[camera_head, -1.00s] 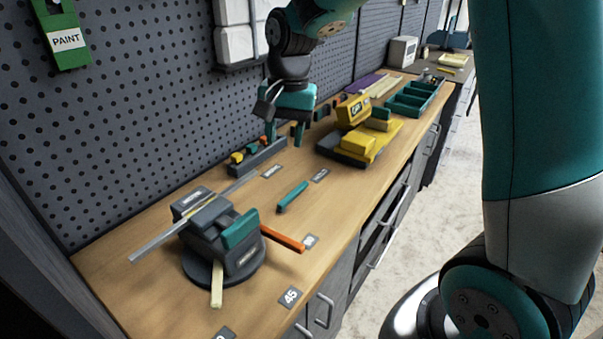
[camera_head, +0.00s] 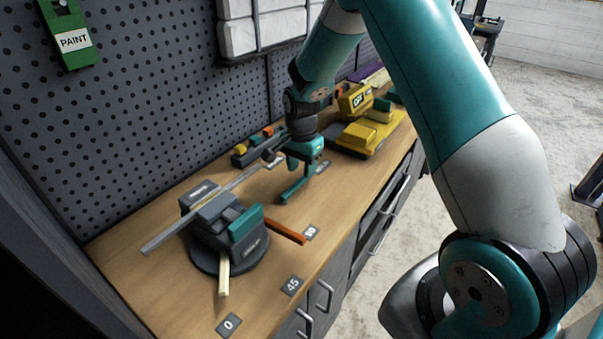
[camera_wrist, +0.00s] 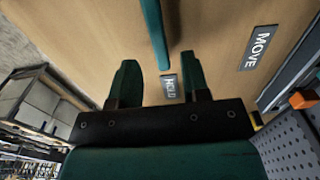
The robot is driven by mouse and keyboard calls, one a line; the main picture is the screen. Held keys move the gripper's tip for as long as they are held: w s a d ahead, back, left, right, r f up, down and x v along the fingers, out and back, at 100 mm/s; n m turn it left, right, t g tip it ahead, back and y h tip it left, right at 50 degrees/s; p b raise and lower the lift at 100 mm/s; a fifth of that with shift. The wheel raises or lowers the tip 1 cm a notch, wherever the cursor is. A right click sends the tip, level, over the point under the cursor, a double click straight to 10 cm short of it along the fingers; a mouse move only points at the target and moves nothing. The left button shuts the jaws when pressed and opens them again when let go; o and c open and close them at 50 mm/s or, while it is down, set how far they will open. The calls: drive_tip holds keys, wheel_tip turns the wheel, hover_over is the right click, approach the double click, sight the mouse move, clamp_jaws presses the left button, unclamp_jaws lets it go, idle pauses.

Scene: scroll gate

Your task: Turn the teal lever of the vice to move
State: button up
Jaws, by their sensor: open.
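The vice (camera_head: 222,225) is dark grey with a teal block on top and stands on a round base on the bench. The teal lever (camera_head: 291,191) is a slim bar just behind it, its far end pointing toward the HOLD label. My gripper (camera_head: 303,168) is open and empty, pointing down over that far end. In the wrist view, the lever (camera_wrist: 155,32) comes in from the top and its end lies between the two spread fingertips (camera_wrist: 160,77). The HOLD label (camera_wrist: 170,87) also shows between the fingers. The MOVE label (camera_wrist: 257,47) lies to the right.
A metal bar (camera_head: 200,210) and a cream stick (camera_head: 224,277) are at the vice. A yellow machine (camera_head: 365,130) stands behind my gripper. A pegboard (camera_head: 120,120) rises behind the bench.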

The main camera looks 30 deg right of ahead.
sight(302, 179)
drive_tip(key=shift+f, duration=1.65)
clamp_jaws()
